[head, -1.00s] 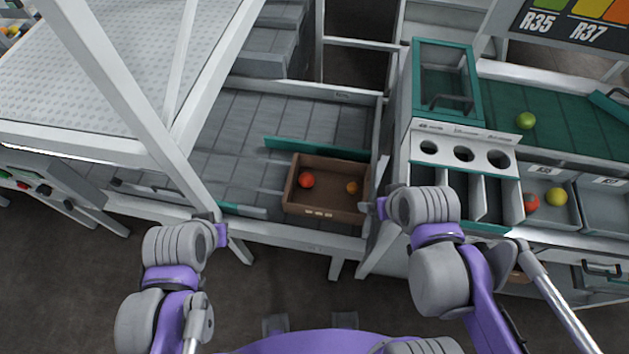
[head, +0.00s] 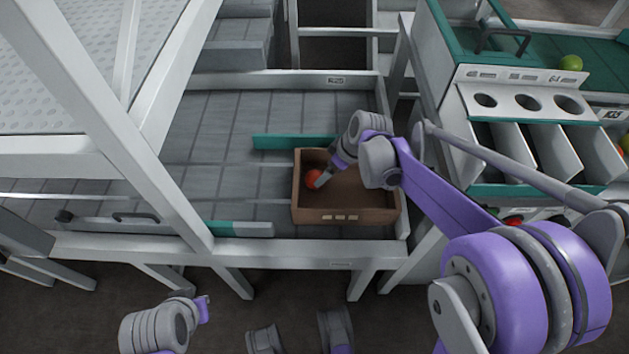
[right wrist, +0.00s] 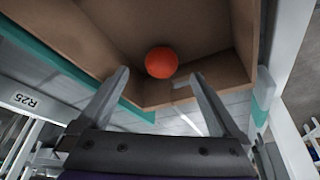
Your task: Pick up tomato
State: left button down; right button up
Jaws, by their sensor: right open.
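A red tomato (head: 312,177) lies near the left end of a brown box (head: 345,216). In the right wrist view the tomato (right wrist: 161,62) shows between and just beyond the fingertips, with the box wall (right wrist: 240,30) around it. My right gripper (head: 323,180) reaches into the box from the right, beside the tomato. In the right wrist view my right gripper (right wrist: 162,78) is open, with nothing between its fingers. My right arm covers part of the box, and the orange fruit seen there earlier does not show. My left gripper (head: 204,307) is low at the left, its fingers unclear.
The box rests on a grey tiled table (head: 230,130) beside a green strip (head: 290,141). A white post (head: 110,120) slants across the left.

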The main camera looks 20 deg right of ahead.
aim_at(318, 176)
jog(key=b+x, duration=0.1)
jog(key=x, duration=0.2)
jog(key=shift+w+a+f, duration=0.1)
jog(key=shift+w+f, duration=0.05)
jog(key=shift+f, duration=0.1)
jog(key=b+x, duration=0.1)
jog(key=x, duration=0.4)
jog(key=shift+w+a+r+b, duration=0.1)
jog(key=shift+w+a+b, duration=0.1)
jog(key=shift+a+b, duration=0.2)
jog(key=shift+c, duration=0.3)
jog(key=shift+r, duration=0.1)
jog(key=c, duration=0.8)
